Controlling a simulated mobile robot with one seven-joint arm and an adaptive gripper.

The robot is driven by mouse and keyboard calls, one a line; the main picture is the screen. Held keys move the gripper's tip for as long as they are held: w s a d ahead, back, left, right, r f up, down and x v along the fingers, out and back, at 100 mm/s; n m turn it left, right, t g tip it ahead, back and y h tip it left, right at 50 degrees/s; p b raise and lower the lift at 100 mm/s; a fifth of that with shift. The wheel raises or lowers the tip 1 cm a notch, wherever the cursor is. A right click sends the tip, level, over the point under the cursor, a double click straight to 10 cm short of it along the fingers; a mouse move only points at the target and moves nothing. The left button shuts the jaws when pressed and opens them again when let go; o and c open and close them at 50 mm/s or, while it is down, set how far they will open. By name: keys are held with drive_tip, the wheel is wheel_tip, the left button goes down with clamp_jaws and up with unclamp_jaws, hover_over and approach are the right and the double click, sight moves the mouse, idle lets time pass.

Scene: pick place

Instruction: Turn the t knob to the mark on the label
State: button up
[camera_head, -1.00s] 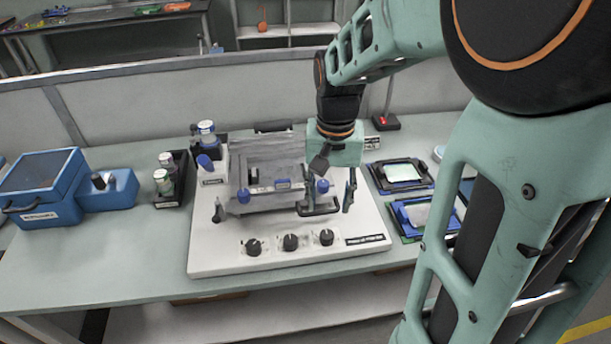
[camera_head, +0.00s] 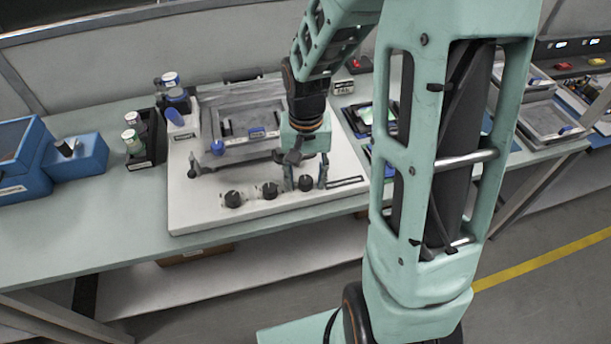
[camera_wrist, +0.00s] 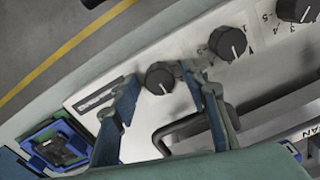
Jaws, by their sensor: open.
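Three round black knobs line the front of the white device base (camera_head: 200,219). They are a left knob (camera_head: 233,199), a middle knob (camera_head: 269,190) and a right knob (camera_head: 305,184). My gripper (camera_wrist: 158,80) is open, pointing down at the right knob, whose top shows between its fingertips in the wrist view (camera_wrist: 159,78). That knob has a white pointer line. The middle knob (camera_wrist: 228,44) and left knob (camera_wrist: 298,9) also show there, with small printed marks beside them. I cannot read which is the t knob. Contact with the right knob cannot be told.
A black handle (camera_wrist: 170,131) on the device lies close to the fingers. A dark nameplate (camera_head: 347,182) sits right of the knobs. A black rack (camera_head: 145,150) with bottles and a blue box (camera_head: 80,155) stand left. Trays lie to the right. The bench front is clear.

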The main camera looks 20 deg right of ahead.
clamp_jaws()
drive_tip(key=shift+n, duration=0.4)
drive_tip(key=n+p, duration=0.1)
drive_tip(key=n, duration=0.2)
drive_tip(key=shift+r+n, duration=0.1)
drive_tip(key=shift+n, duration=0.3)
drive_tip(key=n+p, duration=0.1)
drive_tip(key=n, duration=0.3)
drive_tip(key=shift+w, duration=0.1)
idle(0.3)
unclamp_jaws()
